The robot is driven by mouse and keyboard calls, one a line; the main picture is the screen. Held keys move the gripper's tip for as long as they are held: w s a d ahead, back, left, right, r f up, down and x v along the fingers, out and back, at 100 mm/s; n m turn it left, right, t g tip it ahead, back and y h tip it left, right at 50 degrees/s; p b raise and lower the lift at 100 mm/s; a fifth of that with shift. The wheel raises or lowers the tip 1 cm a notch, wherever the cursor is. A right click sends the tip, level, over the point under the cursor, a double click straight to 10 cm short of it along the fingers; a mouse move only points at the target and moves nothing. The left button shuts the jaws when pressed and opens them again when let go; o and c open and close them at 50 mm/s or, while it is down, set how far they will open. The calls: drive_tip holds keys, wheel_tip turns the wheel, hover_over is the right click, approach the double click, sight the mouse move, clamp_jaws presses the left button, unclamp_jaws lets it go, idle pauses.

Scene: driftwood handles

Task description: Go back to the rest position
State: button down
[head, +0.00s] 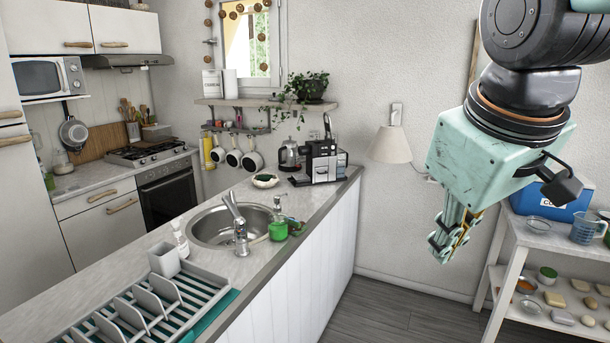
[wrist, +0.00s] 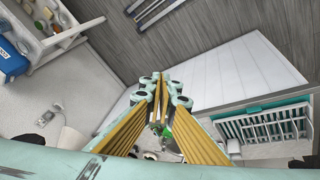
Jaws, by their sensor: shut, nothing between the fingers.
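My gripper (head: 441,247) hangs at the right in the head view, pointing down. It is in the air between the counter (head: 255,262) and the white shelf unit (head: 503,258). Its fingers are together with nothing held. In the wrist view my gripper (wrist: 161,78) also shows shut, its yellow-lined fingers meeting near the middle. The tips touch nothing that I can see.
The counter holds a dish rack (head: 150,306), sink (head: 214,226), green soap bottle (head: 278,229) and coffee machine (head: 322,162). A lamp (head: 390,146) is on the wall. The shelf unit at right carries a blue box (head: 548,203) and food. Open floor (head: 400,308) lies between.

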drive_tip(key=s+f+m+b, duration=0.1)
drive_tip(key=s+f+m, duration=0.1)
drive_tip(key=s, duration=0.6)
drive_tip(key=s+f+m+g+b, duration=0.1)
drive_tip(key=s+f+m, duration=0.1)
drive_tip(key=s+f, duration=0.3)
drive_tip(key=s, duration=0.3)
drive_tip(key=shift+s+a+f+m+y, duration=0.2)
drive_tip(key=shift+s+m+y, duration=0.1)
drive_tip(key=shift+s+m, duration=0.1)
drive_tip(key=shift+w+r, duration=0.1)
drive_tip(key=shift+w, duration=0.1)
idle(1.5)
